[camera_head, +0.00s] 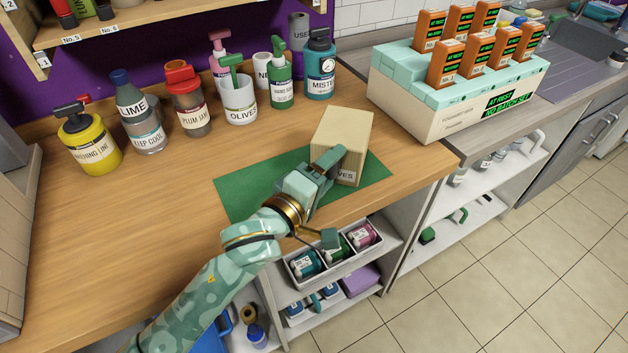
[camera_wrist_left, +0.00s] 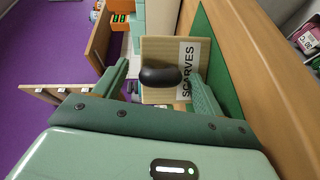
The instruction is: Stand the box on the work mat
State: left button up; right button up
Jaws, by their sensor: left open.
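The tan box (camera_head: 342,125) is on the right part of the green work mat (camera_head: 240,190), resting upright as far as I can see. Its white label ends in "VES" in the head view. In the left wrist view the box (camera_wrist_left: 150,52) faces me with the label reading "SCARVES", and a black oval shape covers part of its face. My left gripper (camera_head: 322,172) is at the near side of the box. My right gripper is out of view.
Labelled bottles and jars, including the yellow bottle (camera_head: 88,143) and olives jar (camera_head: 239,100), line the back of the counter. A battery rack (camera_head: 440,105) stands right. Below the front edge is a bin of bottles (camera_head: 333,257). The counter left of the mat is clear.

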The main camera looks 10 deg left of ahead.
pick_arm(q)
jog(key=p+v, duration=0.2)
jog(key=v, duration=0.8)
jog(key=shift+s+a+r, duration=0.1)
jog(key=shift+s, duration=0.1)
jog(key=shift+s+a+p, duration=0.25)
jog(key=shift+s+p, duration=0.05)
jog(key=shift+s, duration=0.1)
